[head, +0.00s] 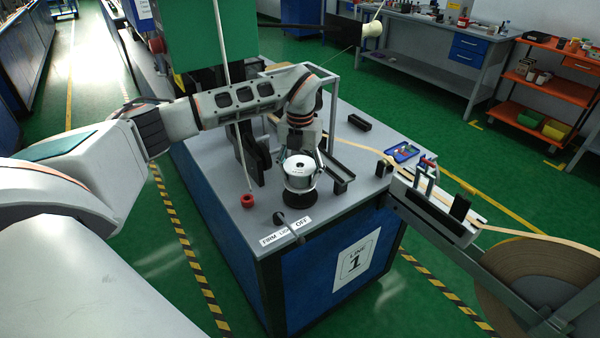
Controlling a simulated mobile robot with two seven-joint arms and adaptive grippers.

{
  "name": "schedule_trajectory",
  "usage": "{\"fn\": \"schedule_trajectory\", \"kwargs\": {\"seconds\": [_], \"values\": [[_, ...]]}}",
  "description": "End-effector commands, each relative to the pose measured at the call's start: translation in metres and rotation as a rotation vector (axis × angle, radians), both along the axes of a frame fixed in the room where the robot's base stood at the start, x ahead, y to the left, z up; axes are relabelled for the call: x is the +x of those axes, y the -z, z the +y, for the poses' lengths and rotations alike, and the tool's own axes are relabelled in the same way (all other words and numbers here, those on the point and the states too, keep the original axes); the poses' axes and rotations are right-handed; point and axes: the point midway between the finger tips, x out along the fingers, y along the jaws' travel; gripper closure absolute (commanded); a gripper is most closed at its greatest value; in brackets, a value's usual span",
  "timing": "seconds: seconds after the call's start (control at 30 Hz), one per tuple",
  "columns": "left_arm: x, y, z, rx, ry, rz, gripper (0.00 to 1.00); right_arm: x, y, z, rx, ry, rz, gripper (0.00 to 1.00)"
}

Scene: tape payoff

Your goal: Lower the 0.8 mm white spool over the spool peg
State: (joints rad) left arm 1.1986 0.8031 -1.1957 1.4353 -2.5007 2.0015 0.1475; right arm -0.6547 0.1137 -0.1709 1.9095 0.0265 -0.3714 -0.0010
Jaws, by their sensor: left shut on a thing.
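A white spool (299,175) with a pale round top is at the front part of the grey bench top (225,180). My left gripper (304,152) comes down from above and behind and is shut on the spool at its far side. The spool looks upright. A round black base (299,198) shows directly under it; I cannot tell whether the spool touches it. The spool peg is not visible. My right gripper is not in view.
A red ring (247,200) lies left of the spool. A small lever (289,226) and a FIRM/LIGHT/OFF label (286,233) are in front. A black bracket (338,178) stands close on the right. A tape track (435,205) and large reel (545,280) are farther right.

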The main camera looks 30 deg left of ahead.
Motion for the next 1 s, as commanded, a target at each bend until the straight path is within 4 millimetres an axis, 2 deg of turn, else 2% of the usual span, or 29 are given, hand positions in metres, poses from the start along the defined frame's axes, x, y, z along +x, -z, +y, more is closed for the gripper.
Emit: {"fn": "schedule_trajectory", "kwargs": {"seconds": [1.0], "values": [[0.000, 0.036, 0.000, 0.000, 0.000, -0.001, 0.96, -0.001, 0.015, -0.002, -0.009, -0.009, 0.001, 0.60]]}}
